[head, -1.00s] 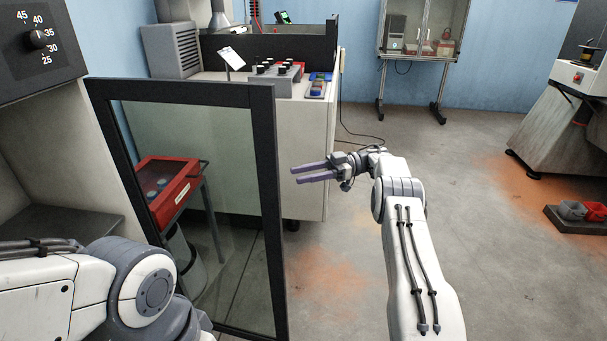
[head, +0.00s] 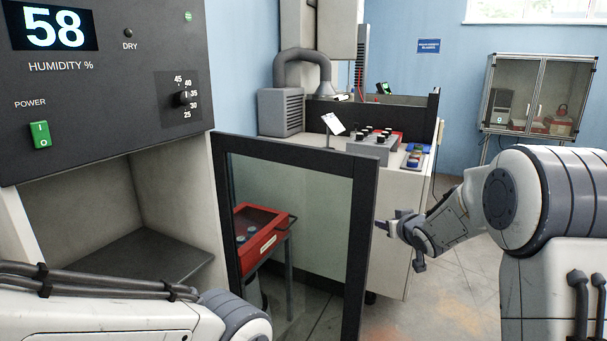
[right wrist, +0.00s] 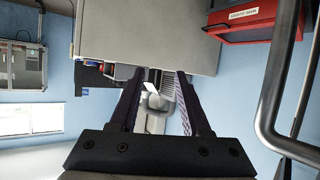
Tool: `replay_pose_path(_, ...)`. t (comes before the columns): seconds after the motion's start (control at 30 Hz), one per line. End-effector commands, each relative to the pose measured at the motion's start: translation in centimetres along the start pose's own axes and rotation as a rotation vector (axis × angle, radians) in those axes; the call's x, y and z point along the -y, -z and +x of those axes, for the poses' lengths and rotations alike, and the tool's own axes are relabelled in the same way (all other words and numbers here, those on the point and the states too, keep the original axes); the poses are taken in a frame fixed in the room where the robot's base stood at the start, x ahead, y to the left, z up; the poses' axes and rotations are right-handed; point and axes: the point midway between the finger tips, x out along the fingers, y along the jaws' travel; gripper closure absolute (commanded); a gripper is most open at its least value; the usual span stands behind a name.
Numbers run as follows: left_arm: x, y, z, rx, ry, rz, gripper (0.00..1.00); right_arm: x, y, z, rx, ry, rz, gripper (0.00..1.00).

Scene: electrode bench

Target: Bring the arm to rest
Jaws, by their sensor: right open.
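My right arm (head: 555,200) is raised at the right of the head view, bent at the elbow. My right gripper (head: 380,225) points left, close to the right edge of the open glass door. In the right wrist view its two dark fingers (right wrist: 158,105) are apart with nothing between them. My left arm (head: 110,310) enters at the lower left of the head view. Its gripper is out of the picture.
The black-framed glass door (head: 362,240) stands open from the humidity cabinet (head: 95,130). A red case (head: 262,238) shows through the glass. A bench with a knob box (head: 368,150) stands behind. A glass-fronted cabinet (head: 537,95) is at the back right. A metal handle (right wrist: 275,95) is near my right wrist.

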Motion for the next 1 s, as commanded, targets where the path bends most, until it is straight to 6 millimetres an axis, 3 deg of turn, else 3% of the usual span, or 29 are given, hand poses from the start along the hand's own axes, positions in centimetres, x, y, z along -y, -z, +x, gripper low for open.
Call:
replay_pose_path(0.03,0.0,0.0,0.0,0.000,0.000,0.000,0.50,0.8,-3.0,-2.6,0.117,-0.036,0.016,0.53)
replay_pose_path(0.1,0.0,0.0,0.0,0.000,0.000,0.000,0.50,1.6,-7.2,-5.8,0.270,-0.069,0.037,0.53)
replay_pose_path(0.2,0.0,0.0,0.0,0.000,0.000,0.000,0.50,3.1,-12.4,-10.3,0.457,-0.086,0.061,0.53)
replay_pose_path(0.3,0.0,0.0,0.0,0.000,0.000,0.000,0.50,4.5,-16.4,-14.4,0.605,-0.083,0.080,0.53)
replay_pose_path(0.5,0.0,0.0,0.0,0.000,0.000,0.000,0.50,7.2,-22.2,-21.5,0.835,-0.049,0.112,0.53)
replay_pose_path(0.6,0.0,0.0,0.0,0.000,0.000,0.000,0.50,8.9,-24.1,-24.5,0.925,-0.016,0.113,0.53)
replay_pose_path(0.77,0.0,0.0,0.0,0.000,0.000,0.000,0.50,13.7,-22.9,-26.5,0.951,0.099,-0.012,0.53)
replay_pose_path(1.0,0.0,0.0,0.0,0.000,0.000,0.000,0.50,19.1,-22.6,-31.1,1.005,0.252,-0.182,0.53)
